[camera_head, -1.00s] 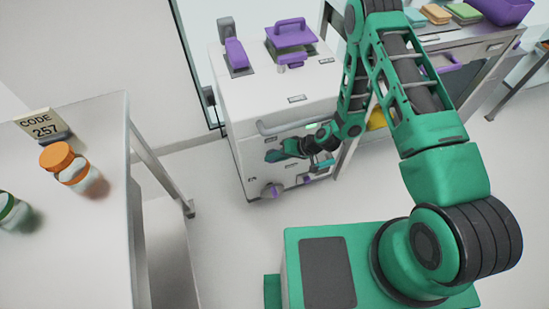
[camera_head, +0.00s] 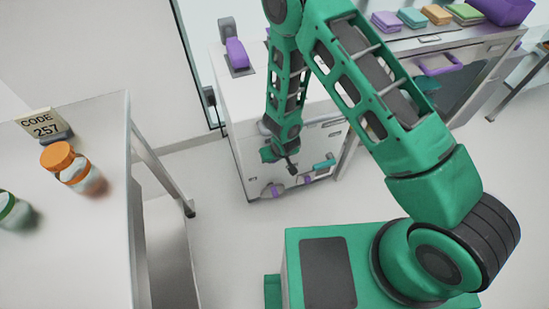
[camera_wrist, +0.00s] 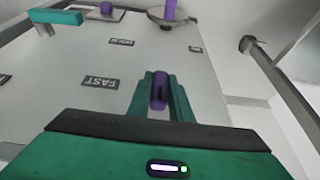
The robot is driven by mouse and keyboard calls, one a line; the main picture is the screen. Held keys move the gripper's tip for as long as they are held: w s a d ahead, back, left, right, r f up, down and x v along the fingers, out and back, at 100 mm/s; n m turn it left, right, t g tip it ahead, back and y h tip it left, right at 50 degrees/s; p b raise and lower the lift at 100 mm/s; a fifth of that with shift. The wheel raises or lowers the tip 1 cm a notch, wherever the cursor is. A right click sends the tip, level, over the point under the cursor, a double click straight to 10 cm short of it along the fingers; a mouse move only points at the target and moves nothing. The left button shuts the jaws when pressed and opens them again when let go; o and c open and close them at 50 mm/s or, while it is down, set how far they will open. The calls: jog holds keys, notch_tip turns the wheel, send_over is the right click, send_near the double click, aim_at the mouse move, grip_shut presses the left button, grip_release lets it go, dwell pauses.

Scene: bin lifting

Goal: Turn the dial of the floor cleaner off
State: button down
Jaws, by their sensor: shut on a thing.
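The floor cleaner is a white cabinet (camera_head: 240,120) at the middle of the head view. Its front panel (camera_wrist: 60,80) fills the left and centre of the wrist view, with a label reading FAST and other small labels. My gripper (camera_wrist: 161,88) is at this panel, its two green fingers shut on a purple dial (camera_wrist: 158,93). The fingers hide the dial's sides. In the head view my gripper (camera_head: 272,154) is small against the front panel, and the dial cannot be made out there.
A teal handle (camera_wrist: 55,17), a purple knob (camera_wrist: 106,8) and a purple part on a round disc (camera_wrist: 170,10) are on the panel. A grey bar (camera_wrist: 268,78) runs at the right of the wrist view. A table (camera_head: 95,160) with jars stands left.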

jog(key=shift+d, duration=0.15)
dwell(0.3)
jog(key=c, duration=1.6)
grip_release()
jog(key=shift+s+r, duration=0.15)
jog(key=shift+r, duration=0.3)
jog(key=s+d, duration=0.1)
jog(key=s, duration=0.3)
jog(key=s+d+r, duration=0.1)
jog(key=s, duration=0.3)
jog(key=s+d, duration=0.1)
jog(key=s, duration=0.3)
jog(key=shift+s+d+r, duration=0.1)
jog(key=shift+s+r, duration=0.05)
jog(key=shift+r, duration=0.2)
